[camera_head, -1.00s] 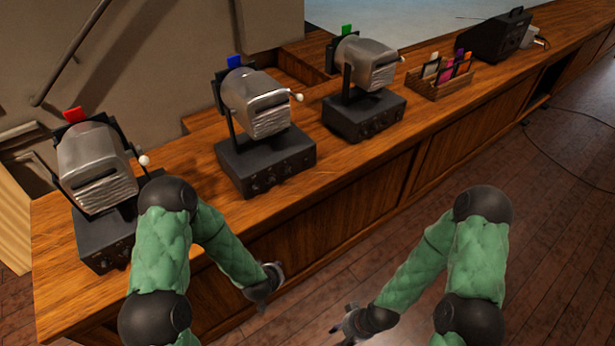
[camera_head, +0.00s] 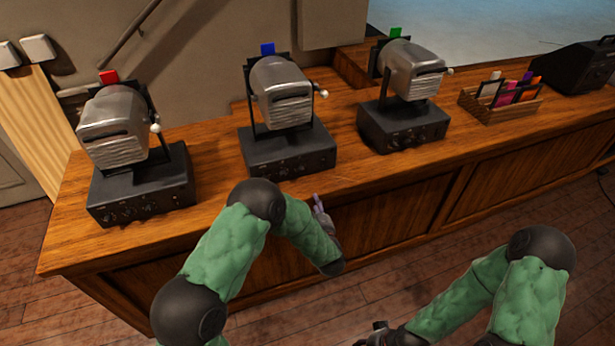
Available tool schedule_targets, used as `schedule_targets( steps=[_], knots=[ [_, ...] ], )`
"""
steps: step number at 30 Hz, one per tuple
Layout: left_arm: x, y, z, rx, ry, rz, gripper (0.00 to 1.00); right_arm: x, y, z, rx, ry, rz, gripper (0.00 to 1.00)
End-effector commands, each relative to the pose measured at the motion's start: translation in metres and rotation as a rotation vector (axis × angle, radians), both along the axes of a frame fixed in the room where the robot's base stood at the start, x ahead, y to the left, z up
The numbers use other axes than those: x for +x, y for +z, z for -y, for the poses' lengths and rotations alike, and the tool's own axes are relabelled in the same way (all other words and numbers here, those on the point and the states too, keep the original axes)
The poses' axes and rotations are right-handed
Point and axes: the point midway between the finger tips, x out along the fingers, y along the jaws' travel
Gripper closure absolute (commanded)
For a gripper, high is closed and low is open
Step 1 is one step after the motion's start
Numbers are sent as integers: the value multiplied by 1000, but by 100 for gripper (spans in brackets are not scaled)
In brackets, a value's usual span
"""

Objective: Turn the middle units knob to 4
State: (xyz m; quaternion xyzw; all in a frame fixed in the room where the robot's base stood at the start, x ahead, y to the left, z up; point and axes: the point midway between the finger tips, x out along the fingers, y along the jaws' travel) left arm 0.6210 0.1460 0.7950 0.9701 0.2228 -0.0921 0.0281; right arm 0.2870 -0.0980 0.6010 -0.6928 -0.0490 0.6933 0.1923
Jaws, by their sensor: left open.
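The middle unit, a black box with a silver drum and a blue tab (camera_head: 268,49), stands on the wooden counter. Its black base (camera_head: 290,150) carries small knobs (camera_head: 290,169) on the front face; their settings are too small to read. My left gripper (camera_head: 319,204) is open and empty, in front of the counter edge, below and slightly right of that knob face, apart from it. My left arm's elbow sits just below the base. My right gripper (camera_head: 374,334) is low at the bottom edge, away from the counter; its fingers are too small to judge.
A red-tabbed unit (camera_head: 140,185) stands to the left and a green-tabbed unit (camera_head: 404,125) to the right. A wooden box of coloured cards (camera_head: 500,104) and a black device (camera_head: 580,68) are farther right. The counter (camera_head: 220,210) is clear between units.

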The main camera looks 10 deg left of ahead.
Motion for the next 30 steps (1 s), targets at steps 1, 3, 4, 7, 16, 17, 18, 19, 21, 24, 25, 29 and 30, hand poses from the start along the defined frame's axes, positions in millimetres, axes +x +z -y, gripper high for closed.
schedule_targets(
  steps=[1, 3, 4, 7, 16, 17, 18, 19, 21, 24, 25, 29, 30],
  knots=[
    [2, 5, 1, 13, 14, 23, 55, 0, -3, 0, 0, 0, 0, 55],
    [2, 12, 1, 33, 39, 53, 55, 0, -6, 0, 0, 0, 0, 55],
    [3, 16, 0, 42, 50, 66, 55, 0, -7, 0, 0, 0, 0, 55],
    [3, 27, 0, 68, 86, 107, 55, 0, -10, 0, 0, 0, 0, 55],
    [7, 43, -6, 107, 146, 163, 55, 0, -17, 0, 0, 0, 0, 55],
    [10, 43, -8, 106, 147, 163, 55, 0, -19, 0, 0, 0, 0, 55],
    [14, 43, -11, 106, 148, 163, 55, 0, -20, 0, 0, 0, 0, 55],
    [17, 42, -14, 106, 147, 163, 55, 0, -22, 0, 0, 0, 0, 55],
    [27, 42, -21, 107, 147, 162, 55, 0, -26, 0, 0, 0, 0, 55],
    [42, 41, -31, 106, 147, 163, 55, 0, -33, 0, 0, 0, 0, 55],
    [47, 41, -34, 106, 147, 163, 55, 0, -35, 0, 0, 0, 0, 55],
    [65, 41, -46, 105, 146, 162, 55, 0, -42, 0, 0, 0, 0, 55],
    [69, 41, -49, 107, 145, 161, 55, 0, -44, 0, 0, 0, 0, 55]
  ],
)
